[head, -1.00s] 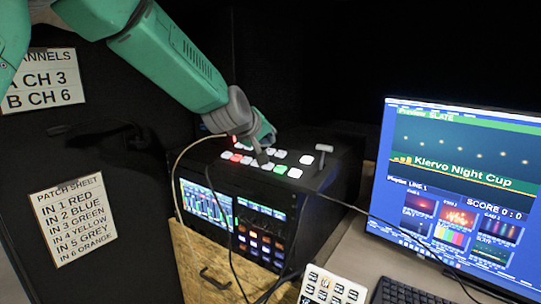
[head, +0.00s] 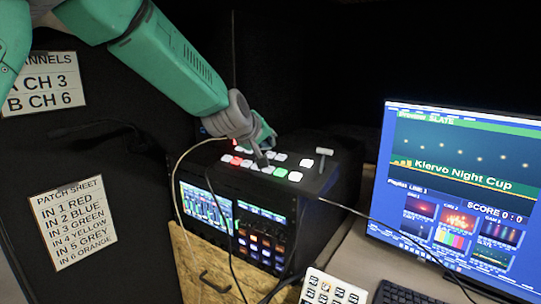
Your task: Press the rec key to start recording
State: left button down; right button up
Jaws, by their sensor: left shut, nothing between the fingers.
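A black switcher panel (head: 318,186) with white, red and green lit keys sits on top of a rack unit with small screens. My left gripper (head: 262,163) is shut and empty, pointing down at the panel, its tips at or just above the keys in the middle. I cannot tell whether the tips touch a key. The key labels are too small to read, so I cannot tell which is the rec key. Some keys are hidden behind the gripper. My right gripper is not in view.
A monitor (head: 460,150) showing "Kiervo Night Cup" stands at the right. A small lever (head: 323,153) rises from the panel's right side. A white keypad (head: 332,288) and a dark keyboard (head: 402,292) lie in front. Cables (head: 232,215) hang over the rack front.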

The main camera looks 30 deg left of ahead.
pick_arm(q)
jog(key=shift+f, duration=0.2)
jog(key=shift+f, duration=0.15)
jog(key=shift+w+f, duration=0.1)
jog(key=shift+f, duration=0.3)
dwell(0.8)
jog(key=shift+s+r+p, duration=0.2)
jog(key=shift+r+p, duration=0.35)
jog(key=shift+r, duration=0.3)
jog(key=shift+r, duration=0.1)
jog(key=r+p, duration=0.2)
jog(key=s+r+p, duration=0.1)
jog(key=r+p, duration=0.1)
jog(key=shift+s+r, duration=0.1)
jog(key=shift+r, duration=0.25)
jog(key=shift+f, duration=0.1)
